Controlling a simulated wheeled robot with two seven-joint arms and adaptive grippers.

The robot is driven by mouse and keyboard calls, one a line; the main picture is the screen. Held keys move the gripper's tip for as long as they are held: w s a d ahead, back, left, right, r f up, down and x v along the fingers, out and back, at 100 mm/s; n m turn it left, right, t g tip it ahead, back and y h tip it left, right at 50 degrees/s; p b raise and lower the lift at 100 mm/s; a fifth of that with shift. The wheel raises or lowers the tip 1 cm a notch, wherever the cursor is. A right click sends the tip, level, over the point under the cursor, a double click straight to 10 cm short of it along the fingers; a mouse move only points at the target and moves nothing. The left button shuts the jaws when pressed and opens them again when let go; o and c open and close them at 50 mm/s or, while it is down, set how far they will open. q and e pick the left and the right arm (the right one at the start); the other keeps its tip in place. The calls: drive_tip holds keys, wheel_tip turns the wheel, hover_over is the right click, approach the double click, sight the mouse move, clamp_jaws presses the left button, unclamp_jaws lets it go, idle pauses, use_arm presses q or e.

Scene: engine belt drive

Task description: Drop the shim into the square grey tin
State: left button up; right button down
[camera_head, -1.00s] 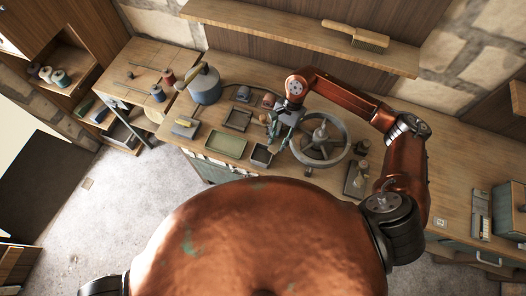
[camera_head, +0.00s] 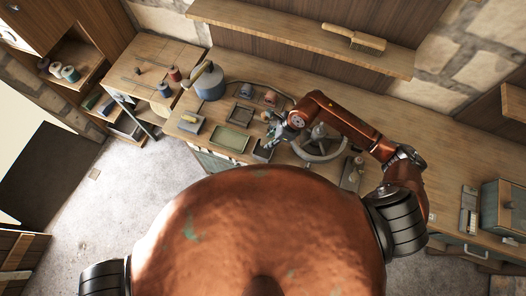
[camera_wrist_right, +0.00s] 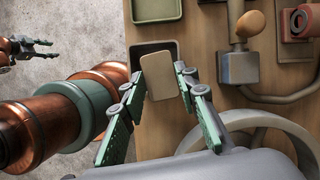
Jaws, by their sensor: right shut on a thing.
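The shim (camera_wrist_right: 159,72) is a flat tan plate with rounded corners. In the right wrist view my right gripper (camera_wrist_right: 160,80) is shut on it, with a green-padded finger at each side. The square grey tin (camera_wrist_right: 139,49) lies behind the shim there, partly hidden by it. The shim looks to be above the tin; its height cannot be told. In the head view the tin (camera_head: 262,153) sits near the bench's front edge, with my right gripper (camera_head: 271,135) beside and over it. My left gripper (camera_wrist_right: 32,47) shows at the upper left of the wrist view, away from the bench, its opening unclear.
A green tray (camera_head: 231,139) lies left of the tin, and a dark tray (camera_head: 239,117) behind it. A large pulley wheel (camera_head: 329,153) stands to the right, partly under my arm. A blue-grey pot (camera_head: 209,83) stands at the back left.

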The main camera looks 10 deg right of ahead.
drive_tip(key=shift+f+b, duration=0.85)
drive_tip(key=shift+f, duration=1.1)
drive_tip(key=c, duration=1.4)
unclamp_jaws()
drive_tip(key=v, duration=1.2)
